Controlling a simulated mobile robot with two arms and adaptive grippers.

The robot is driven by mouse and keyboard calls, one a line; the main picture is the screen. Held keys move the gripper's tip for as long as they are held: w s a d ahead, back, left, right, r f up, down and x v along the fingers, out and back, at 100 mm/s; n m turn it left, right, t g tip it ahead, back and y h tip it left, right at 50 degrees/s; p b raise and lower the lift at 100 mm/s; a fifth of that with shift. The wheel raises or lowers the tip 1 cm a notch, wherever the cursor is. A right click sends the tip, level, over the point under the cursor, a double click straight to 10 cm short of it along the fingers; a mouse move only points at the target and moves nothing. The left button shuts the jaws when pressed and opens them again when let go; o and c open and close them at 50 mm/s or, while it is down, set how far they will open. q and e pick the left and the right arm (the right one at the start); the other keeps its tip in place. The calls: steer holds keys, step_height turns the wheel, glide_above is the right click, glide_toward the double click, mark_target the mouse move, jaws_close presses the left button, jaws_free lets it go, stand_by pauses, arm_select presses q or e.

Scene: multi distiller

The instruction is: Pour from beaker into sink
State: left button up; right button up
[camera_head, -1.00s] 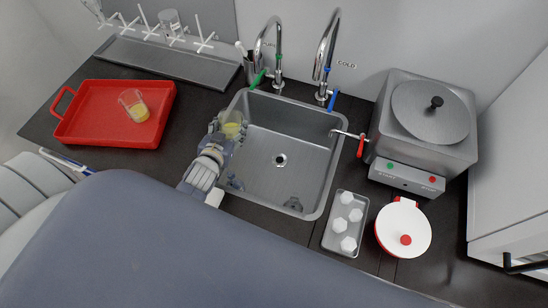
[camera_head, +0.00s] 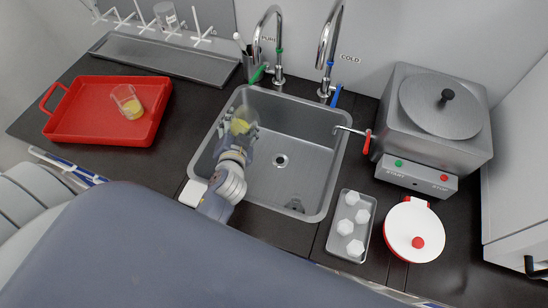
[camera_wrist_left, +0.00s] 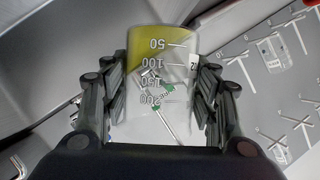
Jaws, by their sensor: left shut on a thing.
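My left gripper (camera_head: 240,132) is shut on a clear beaker (camera_head: 246,112) holding some yellow liquid, above the left part of the steel sink (camera_head: 305,140). In the left wrist view the beaker (camera_wrist_left: 163,95) sits between both fingers (camera_wrist_left: 158,100), its volume marks upside down. There the yellow liquid lies toward the top of the picture with a slanted surface, so the beaker looks tilted. No liquid is seen leaving it. The sink's drain shows, with a small dark thing near its front wall. My right gripper is in neither view.
A red tray (camera_head: 88,127) at the left holds another beaker (camera_head: 126,101) with yellow liquid. Two taps (camera_head: 277,72) (camera_head: 326,85) stand behind the sink. A steel distiller (camera_head: 395,147), a small tray (camera_head: 343,243) and a white-and-red lid (camera_head: 410,232) are to its right.

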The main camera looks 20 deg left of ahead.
arm_select(q)
steer(key=shift+w+d+f+m+y+b, duration=0.15)
steer(key=shift+d+f+m+y+b, duration=0.3)
steer(key=shift+m+b, duration=0.55)
steer(key=shift+b, duration=0.4)
steer(key=shift+y, duration=0.25)
steer(key=shift+m+b, duration=0.3)
steer(key=shift+b, duration=0.1)
steer(key=shift+r+m+y, duration=0.15)
steer(key=shift+m+y, duration=0.15)
steer(key=shift+m, duration=0.1)
steer(key=shift+t, duration=0.3)
steer(key=shift+d+r+m, duration=0.1)
steer(key=shift+r+m, duration=0.15)
steer(key=shift+m, duration=0.15)
steer(key=shift+f+m+y+b, duration=0.2)
steer(key=shift+m+y+b, duration=0.1)
steer(key=shift+b, duration=0.15)
